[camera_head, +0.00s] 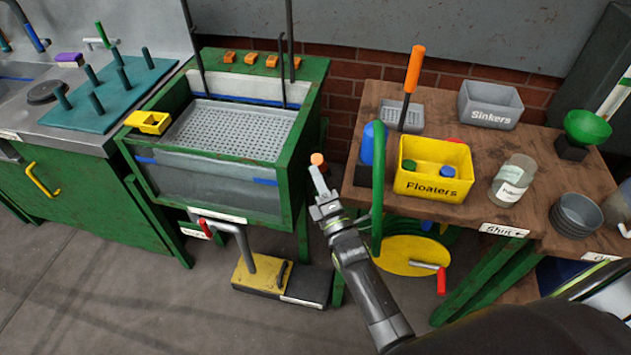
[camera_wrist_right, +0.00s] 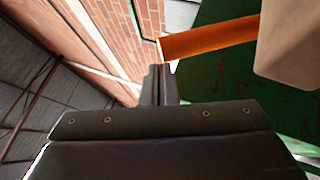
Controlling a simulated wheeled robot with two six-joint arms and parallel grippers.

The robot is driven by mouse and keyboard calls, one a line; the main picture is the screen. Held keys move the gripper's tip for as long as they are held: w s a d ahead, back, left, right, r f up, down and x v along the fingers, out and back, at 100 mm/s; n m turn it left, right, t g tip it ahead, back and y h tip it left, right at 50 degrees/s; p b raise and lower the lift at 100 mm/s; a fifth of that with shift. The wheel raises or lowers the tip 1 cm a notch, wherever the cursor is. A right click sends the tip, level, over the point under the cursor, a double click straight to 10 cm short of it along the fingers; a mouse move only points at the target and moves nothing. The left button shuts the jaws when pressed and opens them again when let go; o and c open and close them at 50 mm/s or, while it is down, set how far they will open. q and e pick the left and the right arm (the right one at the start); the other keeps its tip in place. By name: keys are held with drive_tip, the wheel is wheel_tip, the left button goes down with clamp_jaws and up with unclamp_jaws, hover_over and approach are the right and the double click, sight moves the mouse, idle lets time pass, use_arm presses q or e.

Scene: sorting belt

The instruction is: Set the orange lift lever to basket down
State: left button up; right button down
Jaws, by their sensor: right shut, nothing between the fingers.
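A small rounded orange end (camera_head: 317,158) shows just beyond my right gripper, off the right side of the green tank. An orange bar (camera_wrist_right: 210,38) shows in the right wrist view in front of a green panel, with its left end close above the fingertips. It looks like the lift lever, but most of it is hidden in the head view. My right gripper (camera_head: 318,180) is shut and empty, with its tips close to the orange end; I cannot tell whether they touch. The grey perforated basket (camera_head: 235,128) sits inside the tank. My left gripper is not in view.
The green tank frame (camera_head: 295,150) stands left of my right gripper. A wooden table (camera_head: 480,215) on the right holds a yellow Floaters bin (camera_head: 433,168), a grey Sinkers bin (camera_head: 490,103) and an upright orange handle (camera_head: 415,68). A green hoop (camera_head: 378,190) stands close right of my gripper.

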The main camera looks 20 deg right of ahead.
drive_tip(key=w+d+r+p, duration=0.1)
drive_tip(key=p, duration=0.1)
drive_tip(key=w+d+r+m+g+p, duration=0.1)
drive_tip(key=w+r+p, duration=0.1)
drive_tip(key=w+d+r+m+g+p, duration=0.1)
drive_tip(key=w+r+p, duration=0.1)
drive_tip(key=p, duration=0.1)
drive_tip(key=shift+w+d+r+h, duration=0.1)
drive_tip(key=shift+d+r+h, duration=0.15)
drive_tip(key=shift+h, duration=0.15)
drive_tip(key=shift+w+d+g+p, duration=0.2)
drive_tip(key=shift+w+g+p, duration=0.15)
drive_tip(key=shift+p, duration=0.35)
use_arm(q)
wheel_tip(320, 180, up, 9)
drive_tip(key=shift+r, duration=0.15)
use_arm(e)
drive_tip(key=shift+w, duration=0.1)
drive_tip(key=shift+f, duration=0.1)
